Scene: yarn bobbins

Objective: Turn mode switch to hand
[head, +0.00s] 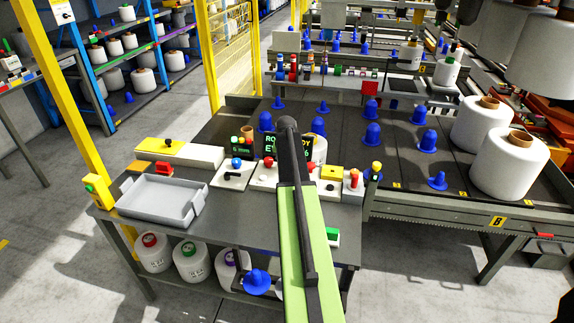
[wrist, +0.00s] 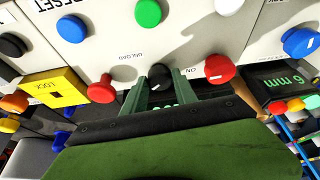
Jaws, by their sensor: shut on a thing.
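My gripper (wrist: 161,82) is low in the wrist view, with one green finger on each side of a small black knob (wrist: 158,74) on a pale panel. The fingers are shut on this knob, which seems to be the mode switch. Its own label and pointer direction cannot be read. The words UNLOAD and ON, upside down, are printed on the panel near it. A red knob (wrist: 219,68) is close on the right and another red knob (wrist: 102,89) is on the left. In the head view my arm hides the gripper and the knob.
Blue (wrist: 72,28), green (wrist: 147,12) and white knobs line the panel. A yellow LOCK box (wrist: 53,90) and a 6 mm display (wrist: 284,81) flank it. In the head view a grey tray (head: 160,201) sits left on the bench, and white bobbins (head: 508,163) stand right.

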